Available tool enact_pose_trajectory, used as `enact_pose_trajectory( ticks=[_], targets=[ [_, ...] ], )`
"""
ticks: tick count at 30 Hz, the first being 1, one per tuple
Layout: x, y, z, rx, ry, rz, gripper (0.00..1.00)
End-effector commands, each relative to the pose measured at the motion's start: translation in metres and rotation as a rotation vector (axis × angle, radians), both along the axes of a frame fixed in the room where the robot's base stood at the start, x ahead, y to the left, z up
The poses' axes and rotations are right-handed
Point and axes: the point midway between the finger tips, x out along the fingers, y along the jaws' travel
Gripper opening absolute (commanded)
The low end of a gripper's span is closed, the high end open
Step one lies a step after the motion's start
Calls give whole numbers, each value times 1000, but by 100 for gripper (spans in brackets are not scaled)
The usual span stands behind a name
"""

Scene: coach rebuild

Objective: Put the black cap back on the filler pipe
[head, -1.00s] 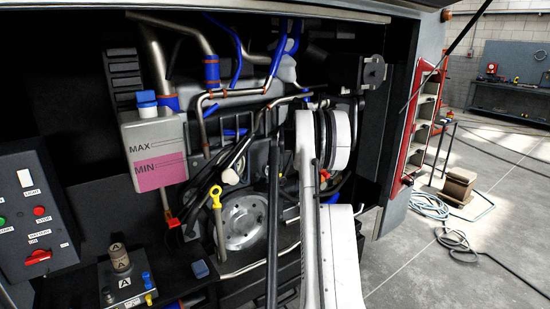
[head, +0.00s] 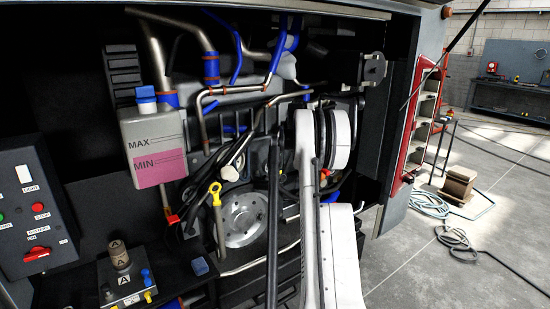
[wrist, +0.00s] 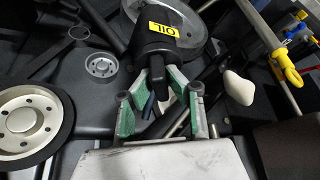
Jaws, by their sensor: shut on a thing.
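The black cap (wrist: 157,50), with a yellow OIL label, is at the top middle of the wrist view. My gripper (wrist: 168,78) has its green-padded fingers closed around the narrow black part at the cap's near end. The far side of the cap is hidden, so I cannot tell whether it touches the filler pipe. The filler pipe cannot be made out for certain. In the head view my own arm hides the gripper and cap.
A yellow dipstick handle (head: 215,190) stands left of my arm; it is right of the cap in the wrist view (wrist: 292,76). A pale rounded knob (wrist: 236,88) lies nearer. Pulleys (wrist: 30,122) are at left. A coolant tank (head: 153,150) and control box (head: 38,210) stand left.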

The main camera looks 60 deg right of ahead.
Motion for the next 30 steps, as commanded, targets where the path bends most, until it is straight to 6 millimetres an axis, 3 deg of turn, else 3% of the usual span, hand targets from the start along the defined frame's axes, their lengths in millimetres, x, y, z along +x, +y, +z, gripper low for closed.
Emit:
enact_pose_trajectory(
  ticks=[27,28,30],
  targets=[
    [0,0,-9,0,0,0,0],
    [0,0,-8,0,0,0,17],
    [0,0,-8,0,0,0,26]
  ],
)
